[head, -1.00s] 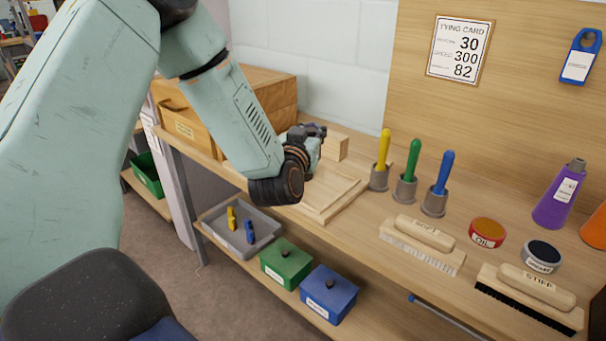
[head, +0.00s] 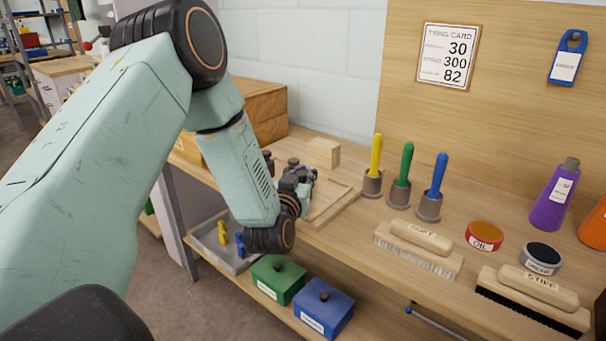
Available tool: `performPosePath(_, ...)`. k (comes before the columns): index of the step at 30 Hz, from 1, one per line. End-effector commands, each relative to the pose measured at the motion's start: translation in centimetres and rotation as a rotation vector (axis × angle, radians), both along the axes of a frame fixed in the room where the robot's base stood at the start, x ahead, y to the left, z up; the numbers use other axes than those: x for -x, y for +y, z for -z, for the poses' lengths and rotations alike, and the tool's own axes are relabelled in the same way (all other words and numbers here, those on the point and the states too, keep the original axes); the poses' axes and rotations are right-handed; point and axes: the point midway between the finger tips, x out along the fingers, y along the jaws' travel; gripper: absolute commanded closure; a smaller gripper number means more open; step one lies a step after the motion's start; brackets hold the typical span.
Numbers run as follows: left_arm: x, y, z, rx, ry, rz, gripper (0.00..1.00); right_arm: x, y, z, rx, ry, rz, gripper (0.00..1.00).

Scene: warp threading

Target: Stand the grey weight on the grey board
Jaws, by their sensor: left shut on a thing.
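My left gripper (head: 298,176) is low over the left part of the bench, beside a pale wooden board with a raised rim (head: 338,208). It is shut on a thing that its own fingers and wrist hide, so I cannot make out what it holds. I cannot pick out a grey weight or a grey board; my left arm covers part of the bench there. My right gripper is not in view.
A wooden block (head: 323,153) stands behind the gripper. Yellow (head: 376,155), green (head: 401,165) and blue (head: 437,175) handled tools stand in grey holders to the right. A wooden box (head: 262,108) is behind my arm.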

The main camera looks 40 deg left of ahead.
Motion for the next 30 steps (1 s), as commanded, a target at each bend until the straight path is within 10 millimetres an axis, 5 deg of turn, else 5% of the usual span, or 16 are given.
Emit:
performPosePath(3, 0.0, 0.0, 0.3, -0.001, -0.002, 0.000, 1.00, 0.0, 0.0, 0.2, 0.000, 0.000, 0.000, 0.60)
performPosePath(4, 0.0, 0.0, 0.3, 0.000, 0.000, 0.000, 0.79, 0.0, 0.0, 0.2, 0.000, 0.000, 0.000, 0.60)
performPosePath(14, 0.0, 0.0, 0.3, 0.000, 0.000, 0.000, 0.52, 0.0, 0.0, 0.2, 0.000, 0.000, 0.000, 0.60)
performPosePath(25, 0.0, 0.0, -0.3, 0.000, -0.001, 0.000, 0.52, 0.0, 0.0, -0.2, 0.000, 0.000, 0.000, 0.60)
performPosePath(30, 2.5, -0.9, -0.1, 0.002, 0.005, 0.001, 0.52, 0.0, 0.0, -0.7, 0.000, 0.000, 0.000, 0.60)
